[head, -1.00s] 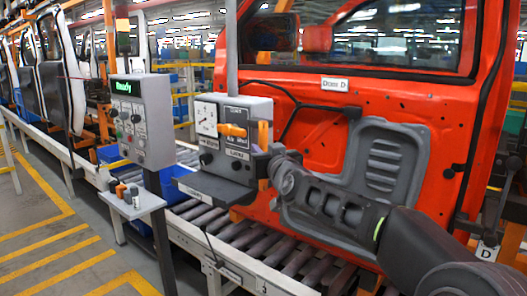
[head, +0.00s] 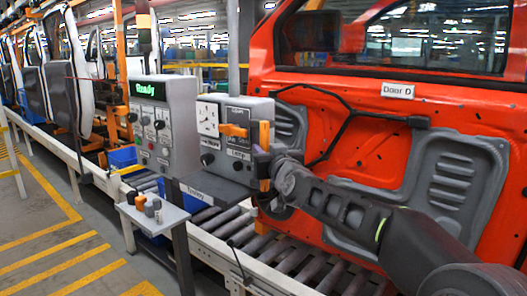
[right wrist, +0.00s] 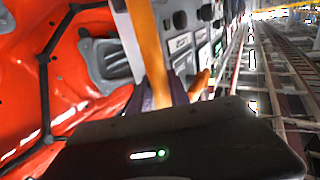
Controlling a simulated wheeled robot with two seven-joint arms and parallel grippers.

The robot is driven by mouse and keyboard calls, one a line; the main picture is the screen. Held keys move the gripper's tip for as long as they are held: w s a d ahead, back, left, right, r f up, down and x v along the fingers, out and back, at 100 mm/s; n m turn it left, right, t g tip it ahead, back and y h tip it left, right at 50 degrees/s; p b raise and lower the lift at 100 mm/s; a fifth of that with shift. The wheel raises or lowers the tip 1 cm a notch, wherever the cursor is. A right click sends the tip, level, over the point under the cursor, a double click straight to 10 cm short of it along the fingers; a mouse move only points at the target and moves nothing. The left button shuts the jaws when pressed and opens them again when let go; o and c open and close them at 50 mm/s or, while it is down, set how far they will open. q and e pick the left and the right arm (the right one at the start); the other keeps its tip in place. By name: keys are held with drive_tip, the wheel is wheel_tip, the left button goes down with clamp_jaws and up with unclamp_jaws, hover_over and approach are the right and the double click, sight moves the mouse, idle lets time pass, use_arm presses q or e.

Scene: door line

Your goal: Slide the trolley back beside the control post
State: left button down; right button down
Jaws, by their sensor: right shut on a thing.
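The trolley (head: 212,160) is a grey box with dials, an orange knob and a lower shelf labelled "Trolley", hanging from a pole over the rollers. The control post (head: 175,128), with a green "Ready" display, stands just left of it. In the head view their edges meet or overlap; I cannot tell if they touch. My right gripper (head: 266,166) is shut on the upright orange handle (head: 264,134) at the trolley's right side. In the right wrist view the orange handle (right wrist: 146,50) rises from between the dark fingers. My left gripper is not in view.
A red-orange door labelled "Door D" (head: 345,105) stands close behind my right arm. The roller conveyor (head: 285,255) runs below. A small shelf (head: 140,212) on the post carries a few small cylinders. Floor with yellow lines (head: 60,250) is open at the left.

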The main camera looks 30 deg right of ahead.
drive_tip(key=c, duration=1.2)
unclamp_jaws()
drive_tip(key=shift+c, duration=0.2)
drive_tip(key=shift+s, duration=0.1)
drive_tip(key=b+v, duration=0.1)
drive_tip(key=v, duration=0.6)
drive_tip(key=shift+s, duration=0.35)
drive_tip(key=shift+a, duration=0.1)
